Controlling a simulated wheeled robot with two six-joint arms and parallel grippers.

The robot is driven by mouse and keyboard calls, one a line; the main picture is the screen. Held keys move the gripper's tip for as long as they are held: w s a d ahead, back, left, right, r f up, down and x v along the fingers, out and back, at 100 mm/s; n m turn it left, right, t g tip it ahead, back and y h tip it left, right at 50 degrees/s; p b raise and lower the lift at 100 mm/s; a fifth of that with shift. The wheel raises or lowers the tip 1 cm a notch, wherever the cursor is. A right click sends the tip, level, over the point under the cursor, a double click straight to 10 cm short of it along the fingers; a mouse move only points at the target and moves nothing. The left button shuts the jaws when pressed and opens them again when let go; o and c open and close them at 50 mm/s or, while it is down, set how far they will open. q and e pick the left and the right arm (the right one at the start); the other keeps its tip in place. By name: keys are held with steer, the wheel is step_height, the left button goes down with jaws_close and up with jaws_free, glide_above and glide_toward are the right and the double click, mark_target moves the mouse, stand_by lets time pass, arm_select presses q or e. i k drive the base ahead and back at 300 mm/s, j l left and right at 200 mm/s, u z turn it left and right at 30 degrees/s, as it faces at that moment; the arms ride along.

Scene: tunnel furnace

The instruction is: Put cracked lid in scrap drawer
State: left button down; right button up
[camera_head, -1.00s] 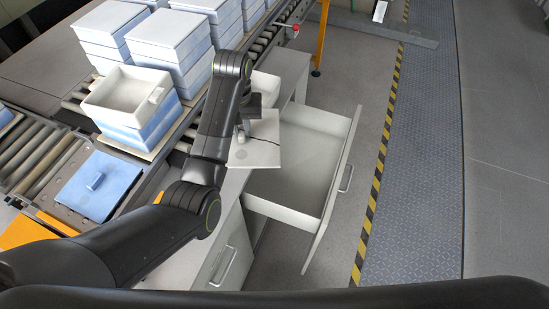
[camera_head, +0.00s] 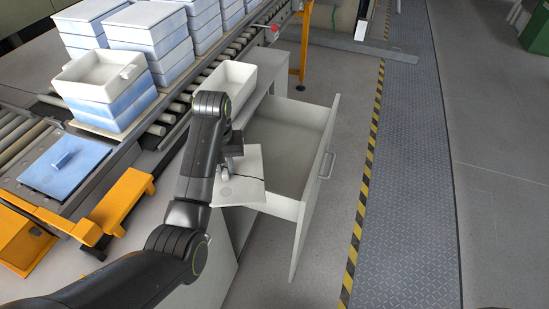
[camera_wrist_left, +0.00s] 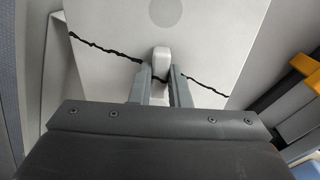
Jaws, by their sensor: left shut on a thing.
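The cracked lid (camera_head: 247,188) is a pale square plate with a dark jagged crack. My left gripper (camera_head: 226,171) is shut on the lid's knob and holds the lid up. In the left wrist view, the knob (camera_wrist_left: 161,62) sits between the two fingers and the crack runs across the lid (camera_wrist_left: 110,22) beside it. The scrap drawer (camera_head: 287,142) is pulled open. The lid overlaps the drawer's near left corner in the head view; its height above the rim is hard to tell. Inside, the visible drawer floor looks bare. My right gripper is out of view.
A pale open box (camera_head: 228,84) stands behind my arm. A roller conveyor (camera_head: 212,78) carries stacked blue and white boxes (camera_head: 105,90). A blue lid (camera_head: 65,163) lies flat at left, by a yellow bracket (camera_head: 122,207). Floor right of the drawer is clear.

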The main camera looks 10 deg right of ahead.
mark_target(283, 162)
steer(key=i+l+u, duration=0.2)
steer(key=l+u, duration=0.15)
steer(key=l, duration=0.85)
steer(key=l+u, duration=0.35)
steer(key=l, duration=0.9)
steer(key=i, duration=0.05)
